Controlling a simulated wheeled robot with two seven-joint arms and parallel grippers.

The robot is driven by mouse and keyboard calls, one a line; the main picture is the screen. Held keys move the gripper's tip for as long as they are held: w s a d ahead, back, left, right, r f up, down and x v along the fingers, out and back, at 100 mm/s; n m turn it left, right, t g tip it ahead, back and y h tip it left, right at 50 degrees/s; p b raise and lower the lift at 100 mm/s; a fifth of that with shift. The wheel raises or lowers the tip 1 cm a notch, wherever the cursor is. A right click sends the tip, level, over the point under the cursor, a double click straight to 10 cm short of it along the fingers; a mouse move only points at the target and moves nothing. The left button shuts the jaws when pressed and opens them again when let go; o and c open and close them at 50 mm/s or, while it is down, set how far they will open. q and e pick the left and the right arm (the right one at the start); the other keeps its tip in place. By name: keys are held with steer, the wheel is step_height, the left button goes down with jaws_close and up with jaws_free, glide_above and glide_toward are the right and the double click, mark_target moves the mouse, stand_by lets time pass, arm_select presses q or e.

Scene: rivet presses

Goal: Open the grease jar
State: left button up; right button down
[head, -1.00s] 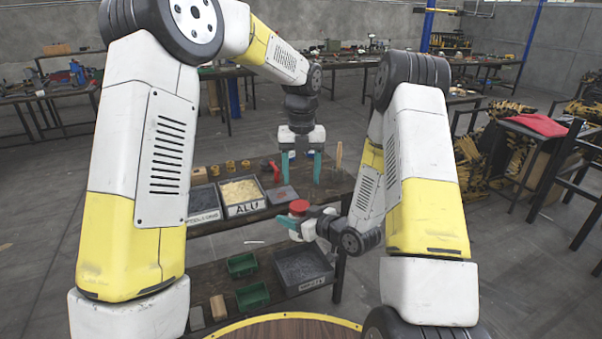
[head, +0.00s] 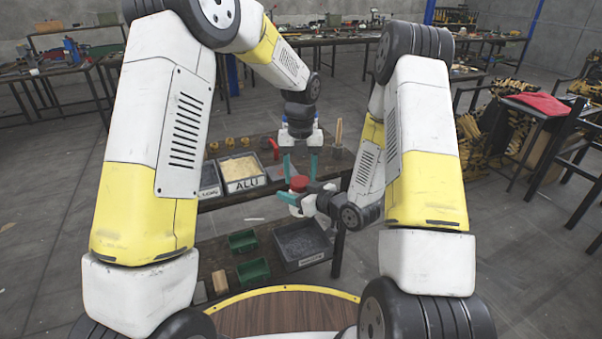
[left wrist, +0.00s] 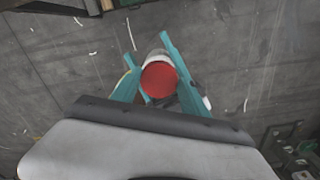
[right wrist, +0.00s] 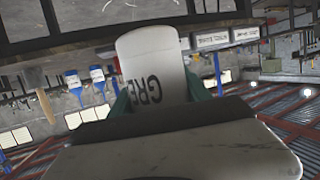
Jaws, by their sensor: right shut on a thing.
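The grease jar is a white jar with a red lid (head: 299,184), held off the table in front of the workbench. My right gripper (head: 291,198) is shut on its white body, and the right wrist view shows the jar's side with the letters "GRE" (right wrist: 152,75) between the teal fingers. My left gripper (head: 300,177) points down from above, open, its fingertips at about the lid's height or just over it. In the left wrist view the round red lid (left wrist: 159,79) lies between the open teal fingers. I cannot tell whether they touch it.
The workbench (head: 330,172) behind the jar carries a bin marked ALU (head: 243,185), a red tool (head: 274,148) and an upright wooden-handled item (head: 338,135). Its lower shelf holds green bins (head: 243,241) and a grey bin (head: 303,262). Open floor lies to the left.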

arm_select(q)
steer(key=shift+d, duration=0.2)
steer(key=c, duration=0.9)
steer(key=shift+o, duration=0.2)
steer(key=n, duration=0.5)
steer(key=shift+r+n, duration=0.1)
steer(key=shift+n, duration=0.3)
steer(key=n, duration=0.4)
steer(key=shift+n, duration=0.3)
steer(key=n, duration=1)
steer(key=shift+a+r, duration=0.1)
steer(key=shift+a, duration=0.1)
steer(key=o, duration=1.5)
steer(key=shift+o, duration=0.3)
steer(key=shift+s, duration=0.1)
